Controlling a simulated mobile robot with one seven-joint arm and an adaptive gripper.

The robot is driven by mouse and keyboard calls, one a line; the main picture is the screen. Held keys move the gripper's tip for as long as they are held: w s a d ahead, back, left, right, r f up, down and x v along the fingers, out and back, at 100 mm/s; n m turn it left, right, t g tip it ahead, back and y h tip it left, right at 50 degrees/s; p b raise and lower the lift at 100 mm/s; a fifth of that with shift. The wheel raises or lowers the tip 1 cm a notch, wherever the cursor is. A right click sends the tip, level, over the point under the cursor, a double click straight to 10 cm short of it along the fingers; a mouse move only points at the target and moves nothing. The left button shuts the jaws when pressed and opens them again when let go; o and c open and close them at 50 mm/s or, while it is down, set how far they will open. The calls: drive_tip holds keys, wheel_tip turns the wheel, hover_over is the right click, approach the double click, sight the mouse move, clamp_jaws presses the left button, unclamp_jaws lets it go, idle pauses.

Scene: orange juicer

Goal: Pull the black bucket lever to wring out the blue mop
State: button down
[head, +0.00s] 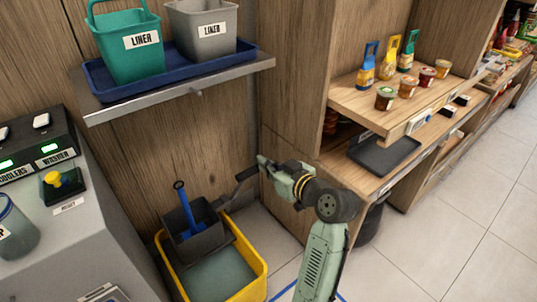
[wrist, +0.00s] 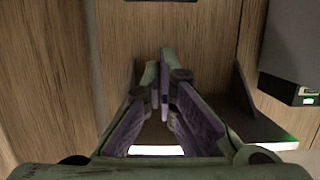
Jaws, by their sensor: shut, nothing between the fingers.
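The yellow mop bucket (head: 262,264) stands on the floor by the wooden wall, with a black wringer (head: 203,243) on it. The blue mop (head: 187,208) stands in the wringer with its handle up and slightly tilted. The black lever (head: 229,194) rises from the wringer toward the upper right. My gripper (head: 262,163) is at the lever's upper end; I cannot tell whether they touch. In the wrist view its purple-padded fingers (wrist: 163,91) come together at the tips with nothing between them. The lever cannot be made out there.
A metal shelf (head: 183,93) above holds a blue tray with green and grey liner buckets. A grey counter (head: 95,245) stands left of the bucket. Wooden shelves (head: 345,95) with jars and bottles stand at right. The tiled floor (head: 455,215) at far right is clear.

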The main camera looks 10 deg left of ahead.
drive_tip(key=shift+w+a+r, duration=0.1)
drive_tip(key=shift+a+r, duration=0.15)
drive_tip(key=shift+r, duration=0.1)
drive_tip(key=p, duration=0.2)
hover_over(251, 170)
drive_tip(key=w+a, duration=0.1)
drive_tip(key=a, duration=0.1)
wheel_tip(251, 170, down, 2)
drive_tip(key=shift+f, duration=0.15)
drive_tip(key=shift+s+d+f+p, duration=0.2)
drive_tip(key=shift+d+f, duration=0.1)
drive_tip(key=shift+f, duration=0.3)
drive_tip(key=shift+s+d+f+p, duration=0.1)
drive_tip(key=shift+s+d+f, duration=0.15)
drive_tip(key=shift+f, duration=0.35)
drive_tip(key=shift+s+d+f, duration=0.2)
drive_tip(key=shift+d+f, duration=0.15)
drive_tip(key=shift+f, duration=0.25)
drive_tip(key=shift+f, duration=0.1)
